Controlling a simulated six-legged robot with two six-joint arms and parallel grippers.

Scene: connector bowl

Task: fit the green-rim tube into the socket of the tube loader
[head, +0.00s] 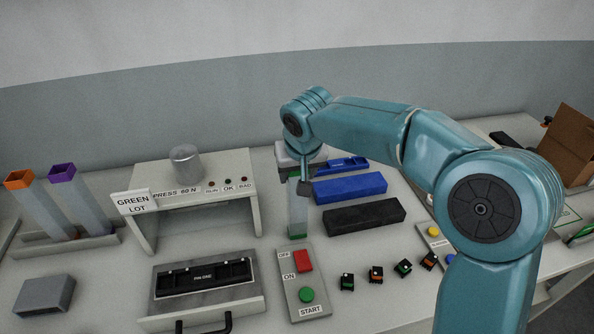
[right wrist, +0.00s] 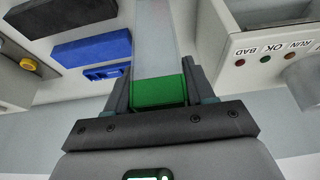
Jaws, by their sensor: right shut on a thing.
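The green-rim tube (head: 298,212) is a pale grey square tube, held roughly upright behind the START panel. My right gripper (head: 299,182) points down and is shut on its upper end; the right wrist view shows the jaws (right wrist: 158,92) on both sides of the green rim (right wrist: 158,92). A thin green band shows at the tube's lower end; I cannot tell whether it touches the table. The tube loader (head: 104,240) stands at the far left, with an orange-rim tube (head: 36,200) and a purple-rim tube (head: 78,198) leaning in it. I cannot make out its free socket. My left gripper is not in view.
A white press stand (head: 150,178) with a GREEN LOT sign stands between loader and tube. A START panel (head: 303,275) and a pin tray (head: 165,310) lie in front. Blue (head: 350,188) and black (head: 364,216) blocks lie to the right. A grey block (head: 44,294) is front left.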

